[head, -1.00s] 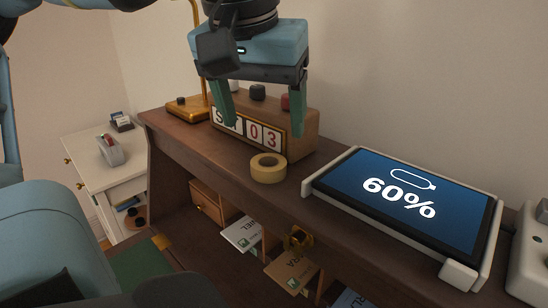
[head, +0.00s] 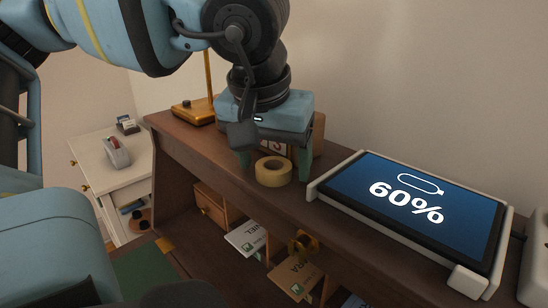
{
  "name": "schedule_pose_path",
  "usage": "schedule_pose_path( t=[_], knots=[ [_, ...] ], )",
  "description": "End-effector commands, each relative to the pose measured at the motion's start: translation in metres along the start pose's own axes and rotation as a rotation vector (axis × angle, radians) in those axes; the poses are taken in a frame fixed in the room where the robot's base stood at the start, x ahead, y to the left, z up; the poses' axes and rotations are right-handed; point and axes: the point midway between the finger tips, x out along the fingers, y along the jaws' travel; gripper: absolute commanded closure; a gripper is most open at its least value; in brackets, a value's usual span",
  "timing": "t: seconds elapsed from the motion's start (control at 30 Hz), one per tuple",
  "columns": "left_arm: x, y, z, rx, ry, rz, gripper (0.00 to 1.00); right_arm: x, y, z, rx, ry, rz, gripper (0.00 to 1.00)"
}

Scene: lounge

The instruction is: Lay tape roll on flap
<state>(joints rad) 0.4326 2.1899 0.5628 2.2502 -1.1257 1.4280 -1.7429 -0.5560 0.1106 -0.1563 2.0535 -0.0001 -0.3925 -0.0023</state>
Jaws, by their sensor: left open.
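The tape roll (head: 273,181) is a tan ring lying flat on the top shelf of the dark wooden desk. My left gripper (head: 274,172) is open and pointing down at the roll, with one green finger on its left and the other on its right. I cannot tell whether either finger touches it. The flap (head: 137,268), with a green inlay and brass corner, shows low at the left below the shelf; my own blue parts hide much of it. My right gripper is not in view.
A calendar block (head: 318,135) stands right behind the gripper, mostly hidden. A tablet (head: 410,205) reading 60% lies to the right. A brass lamp base (head: 194,111) stands at the left. Cubbyholes with envelopes (head: 246,236) lie below. A white cabinet (head: 100,160) bears a tape dispenser.

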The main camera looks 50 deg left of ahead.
Motion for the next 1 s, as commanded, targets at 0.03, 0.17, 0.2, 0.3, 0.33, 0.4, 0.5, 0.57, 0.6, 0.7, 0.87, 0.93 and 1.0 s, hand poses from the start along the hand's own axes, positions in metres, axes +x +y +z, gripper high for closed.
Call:
schedule_pose_path(
  t=[0.03,0.17,0.2,0.3,0.33,0.4,0.5,0.57,0.6,0.7,0.87,0.93,1.0],
  knots=[
    [0.0,0.0,0.0,0.0,0.0,0.0,0.26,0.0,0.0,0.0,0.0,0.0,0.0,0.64],
    [0.0,0.0,0.0,0.0,0.0,0.0,0.3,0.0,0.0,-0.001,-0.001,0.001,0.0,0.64],
    [0.0,0.0,0.0,0.0,0.0,0.0,0.35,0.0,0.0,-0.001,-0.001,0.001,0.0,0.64],
    [-0.001,0.0,0.0,0.0,0.0,0.0,0.48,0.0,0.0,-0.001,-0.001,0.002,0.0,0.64],
    [-0.001,0.0,0.0,-0.001,0.0,0.0,0.52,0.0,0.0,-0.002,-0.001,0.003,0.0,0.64],
    [-0.001,0.0,0.0,-0.001,0.0,0.0,0.61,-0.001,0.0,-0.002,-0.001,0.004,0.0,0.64],
    [-0.001,0.0,0.0,0.0,0.0,0.0,0.74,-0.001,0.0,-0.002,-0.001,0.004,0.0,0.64],
    [-0.001,0.0,0.0,-0.001,0.0,0.0,0.77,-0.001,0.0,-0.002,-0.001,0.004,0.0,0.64],
    [-0.001,0.0,0.0,-0.001,0.0,0.0,0.77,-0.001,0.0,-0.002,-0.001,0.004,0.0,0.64],
    [-0.001,0.0,0.0,-0.001,0.0,0.0,0.77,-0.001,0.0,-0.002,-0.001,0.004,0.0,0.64],
    [-0.005,0.0,-0.002,-0.002,0.001,0.001,0.77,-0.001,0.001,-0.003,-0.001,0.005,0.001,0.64],
    [-0.01,0.0,-0.004,-0.002,0.002,0.001,0.77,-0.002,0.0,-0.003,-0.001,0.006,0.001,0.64],
    [-0.017,0.0,-0.006,-0.002,0.004,0.001,0.77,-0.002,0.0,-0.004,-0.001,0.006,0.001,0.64]
  ],
)
